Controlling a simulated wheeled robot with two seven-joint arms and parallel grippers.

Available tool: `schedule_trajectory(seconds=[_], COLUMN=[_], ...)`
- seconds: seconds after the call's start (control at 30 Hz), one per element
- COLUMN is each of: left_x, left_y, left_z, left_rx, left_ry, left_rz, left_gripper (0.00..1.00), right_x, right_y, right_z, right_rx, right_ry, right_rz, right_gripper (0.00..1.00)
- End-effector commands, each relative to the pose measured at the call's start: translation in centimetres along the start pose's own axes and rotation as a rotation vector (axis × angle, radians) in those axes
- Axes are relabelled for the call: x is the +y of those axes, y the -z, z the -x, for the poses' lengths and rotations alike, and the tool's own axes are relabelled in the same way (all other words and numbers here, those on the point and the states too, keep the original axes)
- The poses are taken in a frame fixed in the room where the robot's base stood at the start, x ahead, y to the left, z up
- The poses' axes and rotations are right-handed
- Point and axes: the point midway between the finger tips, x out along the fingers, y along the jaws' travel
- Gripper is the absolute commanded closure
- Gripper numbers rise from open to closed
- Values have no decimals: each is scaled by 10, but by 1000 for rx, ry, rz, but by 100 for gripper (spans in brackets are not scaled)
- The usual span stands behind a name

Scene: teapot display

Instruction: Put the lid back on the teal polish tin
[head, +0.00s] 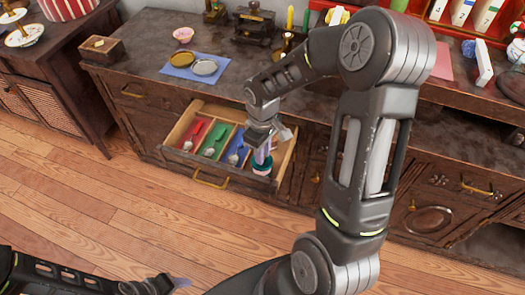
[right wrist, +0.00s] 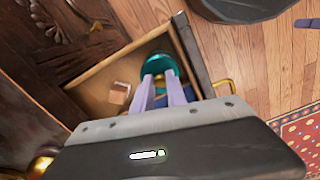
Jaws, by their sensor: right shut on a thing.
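My right gripper (head: 262,158) reaches down over the right end of the open drawer. It is shut on a teal round piece (head: 262,170), which also shows at the fingertips in the right wrist view (right wrist: 157,64). I cannot tell whether this is a lid or a whole tin, nor whether it touches the drawer floor. My left gripper (head: 160,286) is at the bottom edge, partly cut off.
The drawer (head: 207,175) has divided compartments with red, green and blue items and spoons. A small wooden block (right wrist: 120,93) lies in it.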

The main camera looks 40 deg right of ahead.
Motion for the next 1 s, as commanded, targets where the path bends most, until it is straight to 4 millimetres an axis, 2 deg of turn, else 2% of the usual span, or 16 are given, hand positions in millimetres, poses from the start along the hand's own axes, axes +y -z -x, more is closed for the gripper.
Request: schedule_trajectory(seconds=[0.03, 0.3, 1.0], left_x=[-3, -8, -8], left_y=[0, 0, 0], left_z=[-8, -20, -21], left_rx=[0, 0, 0], left_ry=[0, 0, 0], left_rz=[0, 0, 0], left_gripper=[48, 48, 48], right_x=[0, 0, 0], right_y=[0, 0, 0], right_z=[-10, -27, -29], right_rx=[0, 0, 0], right_ry=[0, 0, 0], right_rz=[0, 0, 1], right_gripper=[100, 100, 100])
